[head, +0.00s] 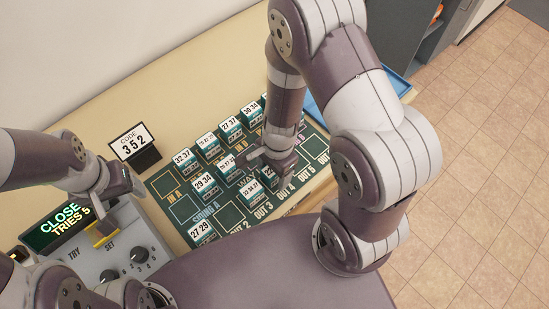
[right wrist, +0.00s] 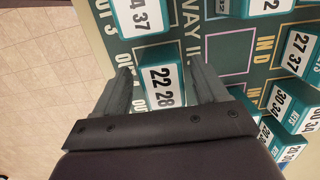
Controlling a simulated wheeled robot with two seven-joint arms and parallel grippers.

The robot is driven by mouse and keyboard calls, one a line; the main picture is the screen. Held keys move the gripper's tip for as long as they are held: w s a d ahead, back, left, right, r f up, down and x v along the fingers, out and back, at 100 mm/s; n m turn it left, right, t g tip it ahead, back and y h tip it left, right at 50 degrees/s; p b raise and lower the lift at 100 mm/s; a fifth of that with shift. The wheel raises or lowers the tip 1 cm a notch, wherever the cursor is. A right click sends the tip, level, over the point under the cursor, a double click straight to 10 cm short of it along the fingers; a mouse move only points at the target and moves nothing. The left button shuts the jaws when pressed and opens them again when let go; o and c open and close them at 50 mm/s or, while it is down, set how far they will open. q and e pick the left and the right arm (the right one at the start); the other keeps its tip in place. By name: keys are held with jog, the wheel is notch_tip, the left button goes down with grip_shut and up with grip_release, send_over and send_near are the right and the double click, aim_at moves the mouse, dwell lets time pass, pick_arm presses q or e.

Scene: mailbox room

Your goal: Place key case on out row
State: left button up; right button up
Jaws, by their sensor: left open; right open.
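Several white-topped teal key cases stand on the green board (head: 232,214). My right gripper (head: 274,172) is low over the board, near the OUT 3 and OUT 4 labels. In the right wrist view, my right gripper (right wrist: 160,70) is open, with its fingers on either side of the key case marked 22 28 (right wrist: 162,88). I cannot tell whether they touch it. In the head view that case is partly hidden by the gripper. The case marked 27 29 (head: 200,232) stands near the board's front left. My left gripper (head: 120,195) is open and empty above the console.
A grey console (head: 125,240) with knobs stands front left, beside a display (head: 60,226) reading CLOSE, TRIES 5. A card reading CODE 352 (head: 133,142) stands behind the board. Other cases, such as 32 37 (head: 183,158), stand close together. A blue tray (head: 313,108) is partly hidden behind my right arm.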

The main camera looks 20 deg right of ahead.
jog(key=d+r+n+t+p, duration=0.1)
jog(key=d+r+n+p, duration=0.1)
jog(key=r+n, duration=0.5)
jog(key=d+r+n+t+h+p, duration=0.1)
jog(key=d+r+n+p, duration=0.1)
jog(key=r+n, duration=0.5)
notch_tip(320, 180, up, 6)
jog(key=shift+d+r+p, duration=0.1)
jog(key=shift+d+p, duration=0.15)
jog(key=shift+p, duration=0.2)
